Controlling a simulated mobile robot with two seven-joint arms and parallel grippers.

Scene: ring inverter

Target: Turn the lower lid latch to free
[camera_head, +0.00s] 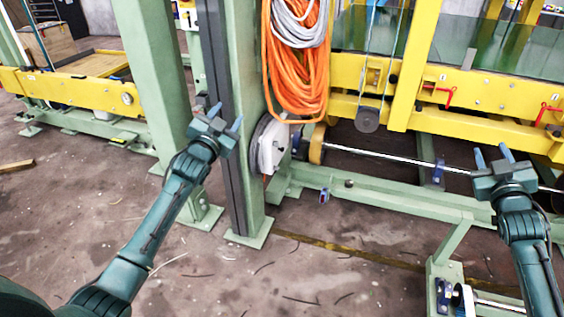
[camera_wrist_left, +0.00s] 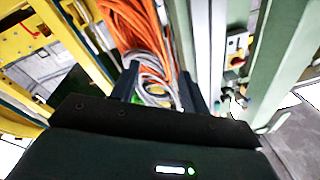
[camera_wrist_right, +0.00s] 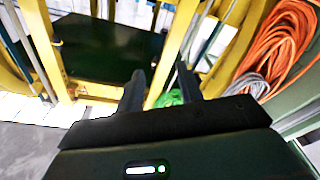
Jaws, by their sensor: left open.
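No part is clearly recognisable as the lower lid latch. Two small red handles, one (camera_head: 440,92) left and one (camera_head: 548,112) right, sit on the yellow frame (camera_head: 475,125) in the head view; I cannot tell whether either is a latch. My left gripper (camera_head: 226,117) is open and empty in front of the green post, left of the orange cable bundle (camera_head: 295,70). Its fingers also show in the left wrist view (camera_wrist_left: 162,88). My right gripper (camera_head: 492,156) is open and empty, in front of and below the yellow frame. Its fingers show in the right wrist view (camera_wrist_right: 160,90).
A white round-edged housing (camera_head: 268,145) sits on the green post (camera_head: 228,190), right of my left gripper. A metal shaft (camera_head: 395,158) runs low beneath the yellow frame. A green beam (camera_head: 380,195) lies below it. Bare floor (camera_head: 220,280) is free in front.

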